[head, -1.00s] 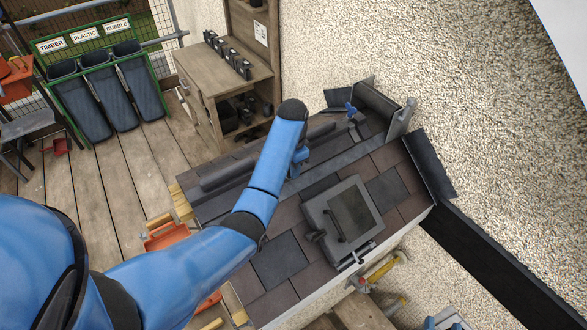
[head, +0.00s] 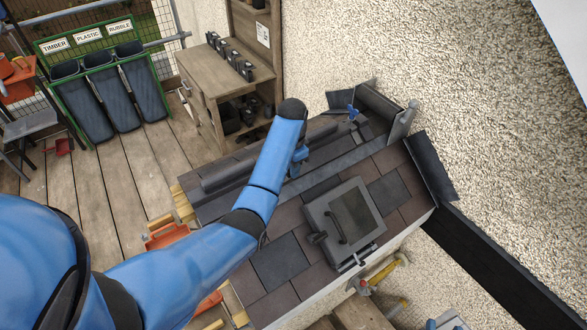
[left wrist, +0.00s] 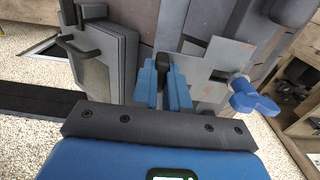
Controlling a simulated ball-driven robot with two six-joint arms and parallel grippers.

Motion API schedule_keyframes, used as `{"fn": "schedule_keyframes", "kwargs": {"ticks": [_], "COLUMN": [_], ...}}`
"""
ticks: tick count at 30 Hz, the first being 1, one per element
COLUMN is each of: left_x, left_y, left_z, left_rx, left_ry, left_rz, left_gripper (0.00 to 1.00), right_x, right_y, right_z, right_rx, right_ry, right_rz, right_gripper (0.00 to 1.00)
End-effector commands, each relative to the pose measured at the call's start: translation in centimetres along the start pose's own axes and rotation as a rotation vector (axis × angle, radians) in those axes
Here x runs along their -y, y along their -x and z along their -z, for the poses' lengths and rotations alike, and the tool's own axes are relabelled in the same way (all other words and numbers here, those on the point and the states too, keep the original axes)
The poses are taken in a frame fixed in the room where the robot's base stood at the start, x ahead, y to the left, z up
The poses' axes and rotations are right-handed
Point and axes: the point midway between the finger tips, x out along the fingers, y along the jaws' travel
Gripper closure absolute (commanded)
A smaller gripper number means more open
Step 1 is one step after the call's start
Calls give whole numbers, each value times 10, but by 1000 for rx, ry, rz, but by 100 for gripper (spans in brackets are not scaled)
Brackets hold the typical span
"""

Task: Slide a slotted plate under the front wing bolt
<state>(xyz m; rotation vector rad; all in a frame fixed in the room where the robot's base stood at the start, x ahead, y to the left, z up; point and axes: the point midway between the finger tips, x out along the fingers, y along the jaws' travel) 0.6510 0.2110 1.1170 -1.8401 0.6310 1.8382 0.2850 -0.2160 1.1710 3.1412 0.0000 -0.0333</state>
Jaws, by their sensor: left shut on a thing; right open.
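The slotted plate (left wrist: 218,57) is a flat grey sheet, seen in the left wrist view just above the roof. My left gripper (left wrist: 164,80) is shut on its dark grip. A blue wing bolt (left wrist: 255,97) stands at the plate's right edge, close beside the slot; I cannot tell whether its shank is inside the slot. In the head view a blue wing bolt (head: 351,111) shows at the roof's far end. There my left forearm and wrist hide the plate and much of the fingers. My right gripper (head: 447,320) only partly shows at the bottom edge, open.
A grey roof hatch (head: 343,222) with a handle stands up from the tiles, right of my left arm. A wooden cabinet (head: 240,75) stands beyond the roof. The pebbled wall (head: 470,90) rises behind it. Green-framed bins (head: 115,95) stand at the far left.

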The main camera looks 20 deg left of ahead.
Motion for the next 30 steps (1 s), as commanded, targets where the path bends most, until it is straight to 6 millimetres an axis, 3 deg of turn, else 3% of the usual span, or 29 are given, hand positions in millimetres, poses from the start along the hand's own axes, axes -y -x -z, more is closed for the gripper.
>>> {"fn": "schedule_keyframes", "kwargs": {"ticks": [30], "left_x": [12], "left_y": [-3], "left_z": [-1], "left_rx": [1], "left_ry": [1], "left_rz": [0], "left_gripper": [100], "right_x": [0], "right_y": [0], "right_z": [-4], "right_rx": [0], "right_ry": [0], "right_rz": [0], "right_gripper": [56]}}
